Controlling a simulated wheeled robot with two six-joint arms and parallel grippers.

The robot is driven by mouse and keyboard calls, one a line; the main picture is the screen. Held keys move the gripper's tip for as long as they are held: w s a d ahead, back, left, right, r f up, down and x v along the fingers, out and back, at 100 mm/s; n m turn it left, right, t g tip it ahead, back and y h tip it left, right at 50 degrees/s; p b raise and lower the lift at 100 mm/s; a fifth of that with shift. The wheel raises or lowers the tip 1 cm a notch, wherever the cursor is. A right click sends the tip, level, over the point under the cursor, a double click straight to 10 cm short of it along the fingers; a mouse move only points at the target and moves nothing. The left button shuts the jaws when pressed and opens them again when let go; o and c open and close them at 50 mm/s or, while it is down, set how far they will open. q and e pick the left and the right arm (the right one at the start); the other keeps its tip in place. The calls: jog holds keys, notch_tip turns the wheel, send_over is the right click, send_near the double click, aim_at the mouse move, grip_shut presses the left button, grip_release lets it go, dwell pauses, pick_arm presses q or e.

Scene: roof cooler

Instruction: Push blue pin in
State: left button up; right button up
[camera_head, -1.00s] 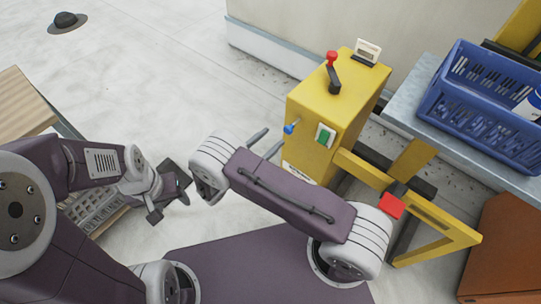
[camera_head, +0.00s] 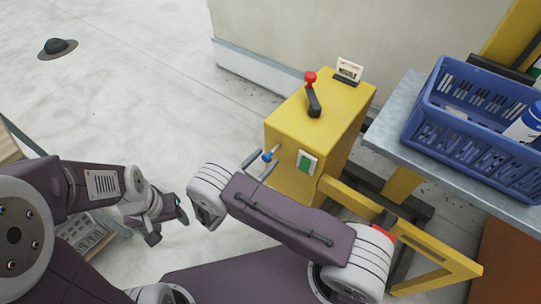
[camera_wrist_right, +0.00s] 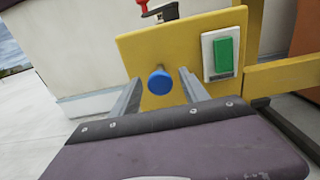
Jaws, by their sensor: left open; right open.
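The blue pin (camera_head: 267,156) sticks out of the left face of the yellow box (camera_head: 318,125). My left gripper (camera_head: 170,224) is open and empty over the floor at the lower left, away from the box.
A green button (camera_head: 305,161) on a white plate sits right of the pin. A red-knobbed lever (camera_head: 313,95) and a small gauge (camera_head: 349,70) are on top of the box. A blue basket (camera_head: 428,128) stands on a grey shelf at right.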

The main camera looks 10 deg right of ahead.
jog(key=shift+s+a, duration=0.1)
jog(key=shift+a, duration=0.05)
jog(key=shift+a+r, duration=0.1)
jog(key=c, duration=0.3)
grip_shut()
dwell(0.8)
